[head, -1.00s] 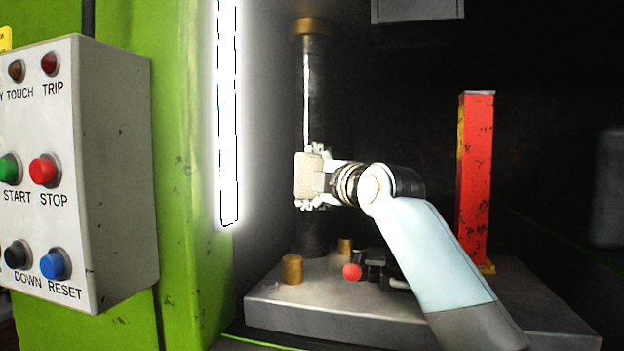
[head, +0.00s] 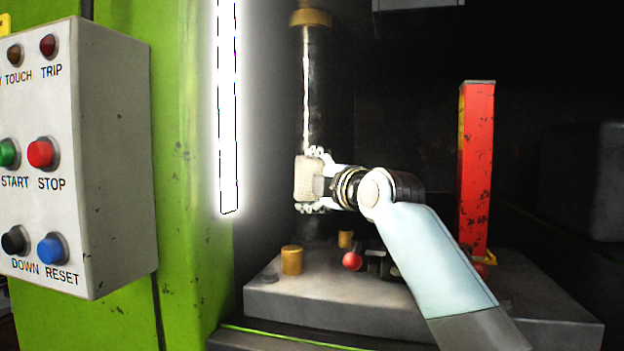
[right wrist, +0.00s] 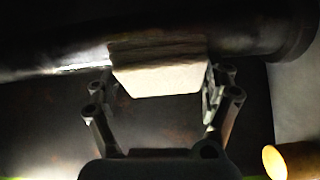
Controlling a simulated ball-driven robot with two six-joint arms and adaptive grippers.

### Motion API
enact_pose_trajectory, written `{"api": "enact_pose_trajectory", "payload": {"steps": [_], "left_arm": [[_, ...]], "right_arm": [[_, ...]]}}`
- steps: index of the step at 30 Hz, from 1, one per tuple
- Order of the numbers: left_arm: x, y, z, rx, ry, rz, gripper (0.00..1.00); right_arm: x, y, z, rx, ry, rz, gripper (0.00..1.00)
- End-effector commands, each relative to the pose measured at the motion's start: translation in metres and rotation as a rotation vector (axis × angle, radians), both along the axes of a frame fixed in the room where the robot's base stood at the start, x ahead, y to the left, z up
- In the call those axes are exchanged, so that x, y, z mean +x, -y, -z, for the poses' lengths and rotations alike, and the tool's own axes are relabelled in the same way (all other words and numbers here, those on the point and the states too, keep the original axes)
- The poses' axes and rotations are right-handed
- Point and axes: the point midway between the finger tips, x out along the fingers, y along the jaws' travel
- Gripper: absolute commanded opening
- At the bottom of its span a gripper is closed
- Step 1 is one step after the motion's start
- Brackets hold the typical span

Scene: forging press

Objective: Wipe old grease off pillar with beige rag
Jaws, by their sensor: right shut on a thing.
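The dark, shiny pillar (head: 316,95) stands upright on the press base, with a brass-coloured collar at its top. My right gripper (head: 312,180) is shut on the beige rag (head: 304,178), a folded block in front of the pillar's lower half. In the right wrist view the rag (right wrist: 160,72) sits between the two fingers (right wrist: 160,90), with its far side against the pillar (right wrist: 60,55). The pillar looks dark, with a bright streak of reflected light; I cannot tell grease from shadow on it. My left gripper is not in view.
The grey base block (head: 300,305) carries brass pegs (head: 292,260) and a red-knobbed lever (head: 352,261). A red post (head: 476,170) stands to the right. A control box (head: 110,160) on the green frame (head: 185,270) and a bright lamp strip (head: 228,100) are on the left.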

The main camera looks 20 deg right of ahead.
Motion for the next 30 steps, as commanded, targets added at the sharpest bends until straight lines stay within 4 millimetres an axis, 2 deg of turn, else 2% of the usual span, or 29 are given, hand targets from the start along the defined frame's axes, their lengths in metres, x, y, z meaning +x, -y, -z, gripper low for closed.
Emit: {"api": "enact_pose_trajectory", "payload": {"steps": [5, 15, 26, 30], "left_arm": [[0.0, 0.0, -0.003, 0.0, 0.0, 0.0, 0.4], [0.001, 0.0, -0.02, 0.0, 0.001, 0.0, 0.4], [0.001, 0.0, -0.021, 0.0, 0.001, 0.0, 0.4], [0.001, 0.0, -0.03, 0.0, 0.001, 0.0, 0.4]], "right_arm": [[0.0, 0.0, -0.004, 0.0, 0.001, 0.0, 0.58], [0.0, 0.0, -0.025, -0.001, 0.002, 0.0, 0.58], [-0.001, 0.0, -0.026, 0.0, 0.001, 0.0, 0.58], [-0.009, -0.003, -0.033, 0.0, 0.001, 0.0, 0.58]]}}
